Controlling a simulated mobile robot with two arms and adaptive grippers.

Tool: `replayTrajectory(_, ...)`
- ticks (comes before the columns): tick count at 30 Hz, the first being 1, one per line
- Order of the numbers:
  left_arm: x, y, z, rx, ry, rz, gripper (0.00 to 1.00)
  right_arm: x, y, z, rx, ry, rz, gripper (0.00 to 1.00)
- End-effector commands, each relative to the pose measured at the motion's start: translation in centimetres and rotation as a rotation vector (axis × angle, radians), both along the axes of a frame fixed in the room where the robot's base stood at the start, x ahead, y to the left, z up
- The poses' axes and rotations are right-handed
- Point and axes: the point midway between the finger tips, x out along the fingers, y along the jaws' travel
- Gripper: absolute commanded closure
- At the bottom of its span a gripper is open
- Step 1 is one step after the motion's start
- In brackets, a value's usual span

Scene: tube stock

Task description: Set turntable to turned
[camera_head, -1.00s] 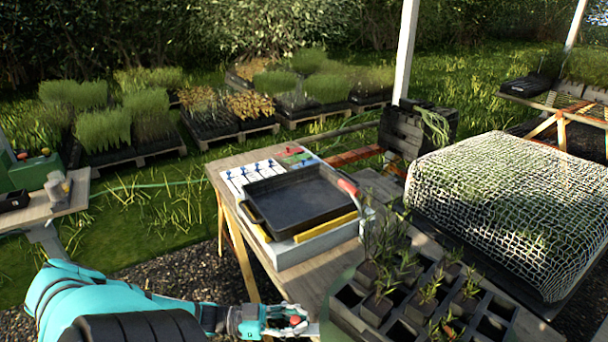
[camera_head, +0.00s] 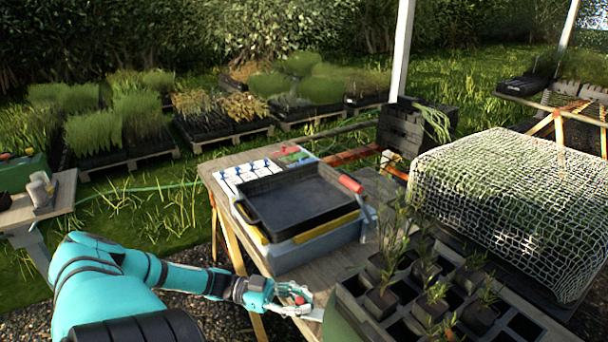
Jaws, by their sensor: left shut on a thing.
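The turntable shows as a green rounded edge (camera_head: 343,318) under a dark cell tray (camera_head: 352,284) of seedlings at the bottom right of the head view. Most of it is hidden by the tray and cut off by the frame. A red knob (camera_head: 299,300) sits on a pale flat piece beside the green edge. My left gripper (camera_head: 298,297) is at the bottom middle, shut on the red knob, with its fingers around it. How the knob joins the turntable is not clear. My right gripper is not in view.
A black shallow tray (camera_head: 300,202) rests on a grey-and-yellow base with a red handle (camera_head: 351,184), behind my gripper on the wooden table (camera_head: 217,180). A netted bed (camera_head: 510,200) stands at the right. Grass lies open to the left.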

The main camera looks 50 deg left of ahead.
Motion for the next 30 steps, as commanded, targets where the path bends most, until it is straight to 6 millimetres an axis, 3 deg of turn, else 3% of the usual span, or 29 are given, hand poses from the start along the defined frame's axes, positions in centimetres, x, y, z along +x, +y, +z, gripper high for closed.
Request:
replayTrajectory(8, 0.3, 0.7, 0.1, 0.011, -0.001, 0.013, 1.0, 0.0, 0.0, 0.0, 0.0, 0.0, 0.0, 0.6)
replayTrajectory(9, 0.3, 0.7, 0.1, 0.011, -0.001, 0.013, 0.88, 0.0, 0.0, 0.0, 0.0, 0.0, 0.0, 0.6)
replayTrajectory(17, 0.3, 0.5, 0.1, 0.008, -0.003, 0.012, 0.54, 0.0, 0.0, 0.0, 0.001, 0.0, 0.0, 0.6)
replayTrajectory(26, 0.1, 0.5, 0.1, 0.006, -0.002, 0.009, 0.54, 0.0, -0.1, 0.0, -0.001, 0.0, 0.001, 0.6)
replayTrajectory(30, -0.7, 1.7, 0.0, 0.007, 0.002, 0.01, 0.54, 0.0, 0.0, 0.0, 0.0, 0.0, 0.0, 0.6)
